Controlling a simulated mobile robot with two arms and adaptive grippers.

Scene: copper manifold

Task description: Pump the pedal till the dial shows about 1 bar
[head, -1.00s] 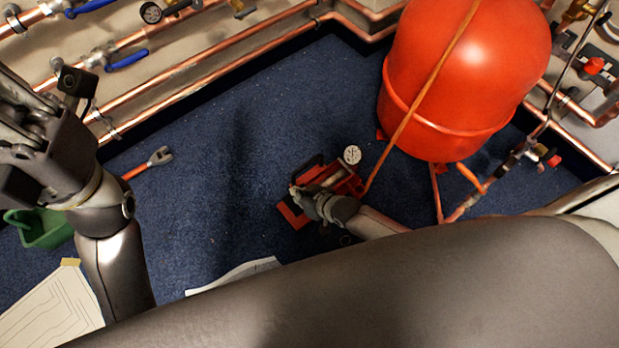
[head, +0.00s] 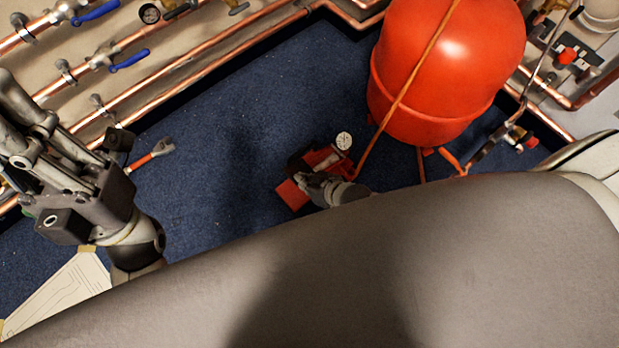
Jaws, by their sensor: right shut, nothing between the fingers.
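The red foot pump (head: 292,196) stands on the blue carpet in the middle of the head view. Its round white dial (head: 343,140) is at its upper right; the needle is too small to read. My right gripper (head: 304,180) is shut and empty, over the pump's pedal area. The gripper and forearm hide much of the pedal, so contact and pedal height are unclear. An orange hose (head: 375,140) runs from beside the pump up over the red tank (head: 440,70). My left gripper (head: 30,130) is at the left edge, away from the pump; its fingertips do not show clearly.
A wrench with an orange handle (head: 139,163) lies on the carpet at left. Copper pipes (head: 200,82) with blue-handled valves run along the wall. Paper sheets (head: 62,292) lie at lower left. The carpet between wrench and pump is clear. My large grey arm link covers the bottom.

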